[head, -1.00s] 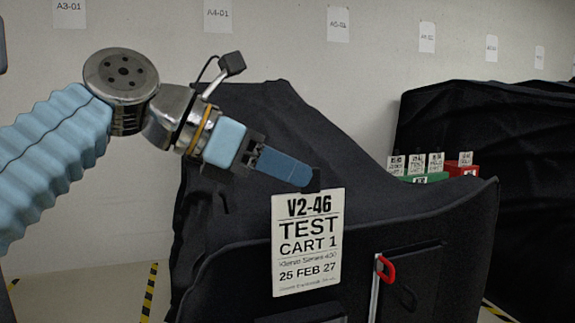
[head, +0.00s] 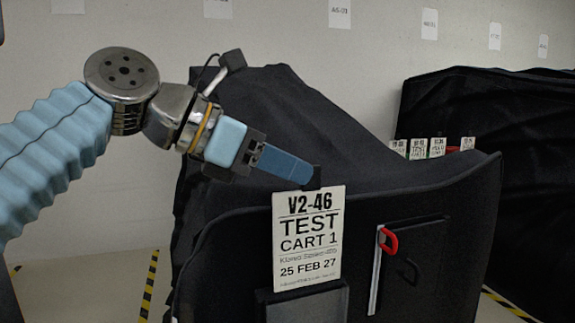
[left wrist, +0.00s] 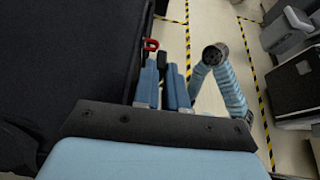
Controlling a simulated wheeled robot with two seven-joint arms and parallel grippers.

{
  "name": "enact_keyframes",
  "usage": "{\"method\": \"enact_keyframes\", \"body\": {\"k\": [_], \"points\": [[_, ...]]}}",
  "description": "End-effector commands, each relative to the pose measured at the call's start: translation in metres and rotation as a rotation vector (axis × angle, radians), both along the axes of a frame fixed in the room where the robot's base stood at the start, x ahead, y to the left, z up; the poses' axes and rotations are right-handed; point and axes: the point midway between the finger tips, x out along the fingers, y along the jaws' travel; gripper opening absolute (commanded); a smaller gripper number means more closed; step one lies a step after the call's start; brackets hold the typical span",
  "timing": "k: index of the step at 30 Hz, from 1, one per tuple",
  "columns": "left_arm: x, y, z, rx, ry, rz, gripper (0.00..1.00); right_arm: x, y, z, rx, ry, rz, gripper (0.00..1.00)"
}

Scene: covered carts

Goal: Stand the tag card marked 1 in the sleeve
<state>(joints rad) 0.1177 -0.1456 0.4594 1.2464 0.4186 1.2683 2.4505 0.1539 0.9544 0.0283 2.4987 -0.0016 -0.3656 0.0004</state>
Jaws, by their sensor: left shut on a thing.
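My left gripper (head: 312,177) is shut on the top edge of the white tag card (head: 308,240), which reads "V2-46 TEST CART 1". The card hangs upright, printed face towards the head camera. The sleeve (head: 303,308) is a dark pocket on the front of the black covered cart, directly below the card. The card's bottom edge lies at the sleeve's top edge in the picture; I cannot tell whether it is inside or in front. In the left wrist view the blue fingers (left wrist: 163,86) show, but the card cannot be made out. My right gripper is not in view.
The black cart cover (head: 440,195) fills the middle. A red-handled hook (head: 388,241) hangs on its front, right of the card. Small tag cards (head: 420,149) stand behind it. Yellow-black tape (head: 149,285) marks the floor at left.

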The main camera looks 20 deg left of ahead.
Motion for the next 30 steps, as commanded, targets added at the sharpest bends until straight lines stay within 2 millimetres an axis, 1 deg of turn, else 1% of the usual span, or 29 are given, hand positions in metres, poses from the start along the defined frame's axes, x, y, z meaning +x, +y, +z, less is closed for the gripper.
{"method": "enact_keyframes", "body": {"k": [9, 23, 30], "points": [[0.0, 0.0, 0.001, -0.001, -0.001, 0.0, 0.0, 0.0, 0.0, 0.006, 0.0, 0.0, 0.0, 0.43], [0.0, 0.0, 0.0, 0.0, 0.0, 0.0, 0.0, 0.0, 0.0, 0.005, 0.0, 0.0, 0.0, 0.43], [0.0, 0.0, 0.002, 0.0, 0.0, 0.001, 0.0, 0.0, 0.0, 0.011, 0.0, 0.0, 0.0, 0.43]]}}
